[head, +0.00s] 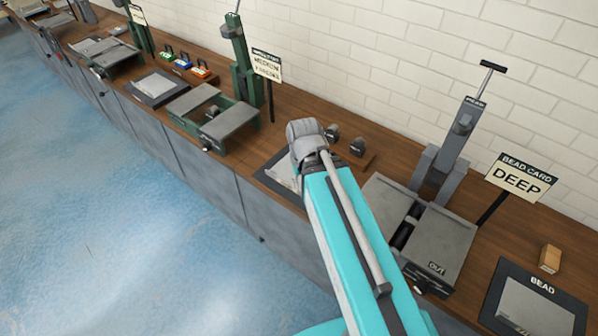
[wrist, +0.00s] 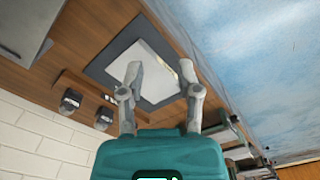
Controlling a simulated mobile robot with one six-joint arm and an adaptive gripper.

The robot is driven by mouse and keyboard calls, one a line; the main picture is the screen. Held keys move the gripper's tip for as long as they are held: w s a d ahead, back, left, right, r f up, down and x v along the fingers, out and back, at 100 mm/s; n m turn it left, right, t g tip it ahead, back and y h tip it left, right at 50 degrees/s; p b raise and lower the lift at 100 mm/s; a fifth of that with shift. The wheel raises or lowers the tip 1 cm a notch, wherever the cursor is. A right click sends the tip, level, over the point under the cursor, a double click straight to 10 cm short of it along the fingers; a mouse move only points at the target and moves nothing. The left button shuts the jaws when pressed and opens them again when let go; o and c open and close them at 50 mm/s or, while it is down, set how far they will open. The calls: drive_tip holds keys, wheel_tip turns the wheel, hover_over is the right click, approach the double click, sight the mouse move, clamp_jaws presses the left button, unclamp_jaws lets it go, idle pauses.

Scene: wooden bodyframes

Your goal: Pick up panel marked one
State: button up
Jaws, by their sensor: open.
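In the wrist view, a pale flat panel (wrist: 157,86) lies on a dark grey mat (wrist: 126,38) on the wooden bench. My gripper (wrist: 160,70) is open, its two fingers apart in front of the panel with nothing between them. I cannot tell whether the fingertips touch it. In the head view, the arm hides most of this panel (head: 286,172), and the fingers do not show. Another panel (head: 535,308) lies on the mat labelled BEAD at the lower right, and one more (head: 156,84) lies on a mat at the upper left. I cannot read a number on any panel.
A grey bead machine (head: 440,235) with a tall lever stands right of my arm, near a sign (head: 520,180) reading BEAD CARD DEEP. A green machine (head: 215,115) stands to the left. Small dark blocks (head: 357,147) sit by the white brick wall. Blue floor lies in front.

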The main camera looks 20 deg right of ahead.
drive_tip(key=shift+w+a, duration=0.1)
drive_tip(key=shift+a, duration=0.05)
drive_tip(key=w+f+n+b, duration=0.3)
drive_tip(key=w, duration=0.5)
drive_tip(key=w+a+f+n+b, duration=0.1)
drive_tip(key=w+f+n+b, duration=0.2)
drive_tip(key=w, duration=0.5)
drive_tip(key=shift+f+n, duration=0.15)
drive_tip(key=shift+n, duration=0.55)
drive_tip(key=shift+w+f+b, duration=0.1)
drive_tip(key=shift+f+b, duration=0.05)
drive_tip(key=shift+b, duration=0.2)
wheel_tip(320, 180, down, 8)
drive_tip(key=b, duration=0.8)
drive_tip(key=shift+f, duration=0.15)
drive_tip(key=shift+f+b, duration=0.15)
drive_tip(key=shift+b, duration=0.15)
drive_tip(key=shift+f+b, duration=2.45)
clamp_jaws()
